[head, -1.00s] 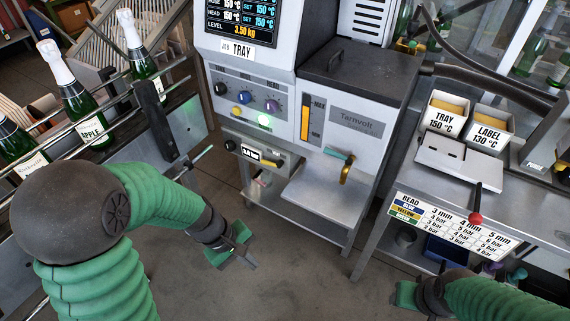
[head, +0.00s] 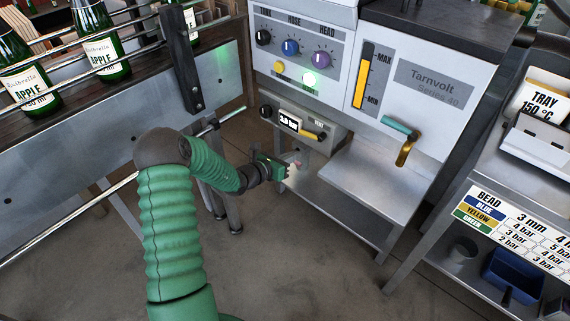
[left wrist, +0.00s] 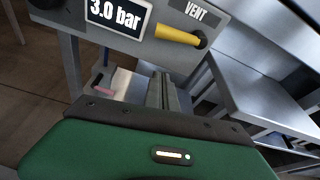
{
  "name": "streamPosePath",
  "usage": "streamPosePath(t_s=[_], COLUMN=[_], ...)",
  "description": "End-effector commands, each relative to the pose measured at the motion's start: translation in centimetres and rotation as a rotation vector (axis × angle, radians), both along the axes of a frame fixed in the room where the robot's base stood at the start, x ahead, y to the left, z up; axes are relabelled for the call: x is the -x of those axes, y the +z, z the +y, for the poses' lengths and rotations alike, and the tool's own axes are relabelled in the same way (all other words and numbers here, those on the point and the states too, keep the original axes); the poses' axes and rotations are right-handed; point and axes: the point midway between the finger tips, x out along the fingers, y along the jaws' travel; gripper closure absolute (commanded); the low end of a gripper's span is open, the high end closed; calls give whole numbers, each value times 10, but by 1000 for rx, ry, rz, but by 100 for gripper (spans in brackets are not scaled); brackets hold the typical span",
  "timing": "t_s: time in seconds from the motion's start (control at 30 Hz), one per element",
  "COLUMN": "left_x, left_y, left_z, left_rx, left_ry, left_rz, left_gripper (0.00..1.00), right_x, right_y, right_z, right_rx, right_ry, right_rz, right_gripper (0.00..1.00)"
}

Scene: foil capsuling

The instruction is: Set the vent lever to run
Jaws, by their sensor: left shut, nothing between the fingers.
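The vent lever (head: 308,134) is a yellow handle on the small grey panel (head: 283,112) low on the machine's front. It lies about level, pointing left from its dark pivot towards the pressure display. In the left wrist view the lever (left wrist: 178,34) sits under the VENT label (left wrist: 195,12), beside the display (left wrist: 118,17) reading 3.0 bar. I see no run marking. My left gripper (head: 294,168) is shut and empty, below the panel and apart from the lever. In the left wrist view its fingers (left wrist: 162,92) point up towards the panel below the lever. My right gripper is out of view.
A teal-handled brass tap (head: 405,142) hangs over the metal shelf (head: 365,175) right of the panel. A black knob (head: 266,111) is at the panel's left. The bottle conveyor (head: 110,140) stands left. Open floor lies in front.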

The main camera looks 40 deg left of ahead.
Motion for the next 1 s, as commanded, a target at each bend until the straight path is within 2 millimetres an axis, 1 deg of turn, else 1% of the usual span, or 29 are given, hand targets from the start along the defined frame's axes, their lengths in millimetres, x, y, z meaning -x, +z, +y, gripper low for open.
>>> streamPosePath(t_s=[0.03, 0.07, 0.1, 0.13, 0.2, 0.3, 0.4, 0.7, 0.77, 0.9, 1.0], left_x=[-11, -17, -24, -26, -31, -37, -39, -40, -40, -45, -44], left_y=[-8, -9, -6, 2, 13, 23, 28, 29, 33, 48, 46], left_z=[-2, -3, -3, -1, 0, 0, 0, 1, 1, 2, 3], left_rx=[0, -1, -3, -4, -5, -4, -3, -1, -2, -4, -3], left_ry=[-2, -2, 0, 0, 0, 0, -1, 0, -2, -2, -2], left_rz=[-1, -2, -3, -4, -2, -1, 0, 1, 1, 0, -3], left_gripper=[100, 100, 100, 100, 100, 100, 100, 100, 100, 100, 100], right_x=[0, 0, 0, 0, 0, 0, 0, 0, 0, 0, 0], right_y=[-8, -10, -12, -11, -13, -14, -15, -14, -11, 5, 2], right_z=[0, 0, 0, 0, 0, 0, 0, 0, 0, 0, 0], right_rx=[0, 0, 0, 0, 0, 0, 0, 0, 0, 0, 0], right_ry=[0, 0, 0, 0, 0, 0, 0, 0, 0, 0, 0], right_rz=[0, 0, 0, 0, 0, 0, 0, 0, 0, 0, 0], right_gripper=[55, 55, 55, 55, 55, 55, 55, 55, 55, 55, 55])
